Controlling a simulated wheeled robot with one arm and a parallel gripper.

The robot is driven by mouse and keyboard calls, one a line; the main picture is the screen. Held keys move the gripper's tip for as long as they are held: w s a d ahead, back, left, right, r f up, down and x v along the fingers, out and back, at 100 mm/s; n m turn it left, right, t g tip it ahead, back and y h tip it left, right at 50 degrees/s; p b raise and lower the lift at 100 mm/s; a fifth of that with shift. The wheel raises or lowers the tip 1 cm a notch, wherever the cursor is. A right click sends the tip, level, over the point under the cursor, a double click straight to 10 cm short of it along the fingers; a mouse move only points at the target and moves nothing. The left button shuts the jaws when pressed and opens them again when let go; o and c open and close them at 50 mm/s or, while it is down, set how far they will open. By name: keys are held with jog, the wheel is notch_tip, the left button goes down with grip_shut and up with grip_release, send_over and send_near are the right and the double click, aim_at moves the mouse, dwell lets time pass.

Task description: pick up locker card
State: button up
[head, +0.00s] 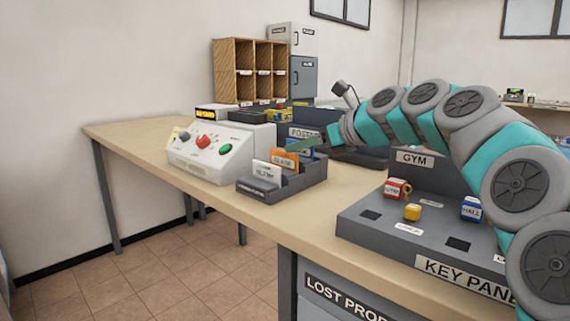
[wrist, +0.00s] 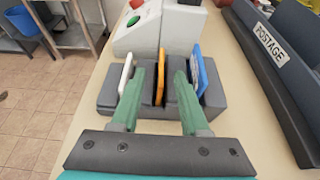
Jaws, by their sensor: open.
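A dark grey card rack (head: 255,190) stands on the table and holds three upright cards in separate slots. They are a white card (head: 267,171), an orange card (head: 285,160) and a blue card (head: 306,152). I cannot read which is the locker card. In the wrist view the white card (wrist: 127,74) is left, the orange card (wrist: 160,76) is in the middle and the blue card (wrist: 199,72) is right. My gripper (wrist: 163,88) is open, with its green fingers on either side of the orange card. Contact cannot be told.
A white console (head: 212,152) with red and green buttons stands just beyond the rack. A dark postage tray (wrist: 268,60) lies to the right in the wrist view. A key panel (head: 365,225) with colored blocks is nearer on the table. The table's front edge is close to the rack.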

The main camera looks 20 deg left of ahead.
aim_at(284, 164)
jog(key=x, duration=0.5)
jog(key=shift+w+d+f, duration=0.1)
jog(key=shift+w+f, duration=0.05)
jog(key=shift+f, duration=0.05)
jog(key=shift+c, duration=0.2)
grip_shut()
